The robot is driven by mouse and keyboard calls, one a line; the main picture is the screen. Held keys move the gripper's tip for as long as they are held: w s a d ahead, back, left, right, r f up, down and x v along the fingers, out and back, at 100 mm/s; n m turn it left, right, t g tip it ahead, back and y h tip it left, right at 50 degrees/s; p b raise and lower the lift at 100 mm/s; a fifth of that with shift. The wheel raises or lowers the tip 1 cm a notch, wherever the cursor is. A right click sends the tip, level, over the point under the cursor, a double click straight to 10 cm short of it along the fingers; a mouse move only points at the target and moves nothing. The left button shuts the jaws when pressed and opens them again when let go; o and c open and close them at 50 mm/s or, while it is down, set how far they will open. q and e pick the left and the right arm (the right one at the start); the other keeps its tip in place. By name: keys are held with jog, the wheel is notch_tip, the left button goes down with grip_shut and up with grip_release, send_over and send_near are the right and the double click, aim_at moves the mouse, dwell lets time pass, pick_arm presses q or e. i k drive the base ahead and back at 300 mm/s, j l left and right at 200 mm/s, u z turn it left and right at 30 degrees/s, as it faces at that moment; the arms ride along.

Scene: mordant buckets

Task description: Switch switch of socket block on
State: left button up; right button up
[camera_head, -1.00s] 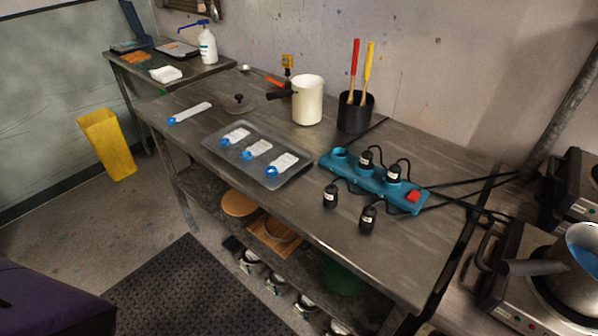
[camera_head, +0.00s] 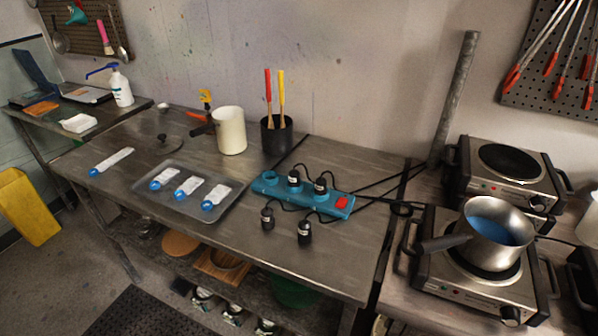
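The blue socket block (camera_head: 306,201) lies on the grey worktable, in the middle of the head view. Its red switch (camera_head: 342,202) is at the block's right end; I cannot tell its position from here. Two black plugs (camera_head: 294,179) and (camera_head: 320,185) stand in the block, and the socket at its left end (camera_head: 269,177) is empty. Two more black plugs (camera_head: 267,217) and (camera_head: 304,233) stand on the table in front of the block. Neither of my grippers is in view.
A metal tray (camera_head: 226,211) with blue-ended labelled items lies left of the block. A white pot (camera_head: 230,131) and black utensil holder (camera_head: 277,137) stand behind. Hot plates (camera_head: 508,172), one under a saucepan (camera_head: 497,236), are at the right. Black cables run rightward from the block.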

aim_at(342, 202)
jog(key=k+l+u, duration=0.15)
jog(key=u, duration=0.35)
jog(key=k+u, duration=0.3)
jog(key=u, duration=0.15)
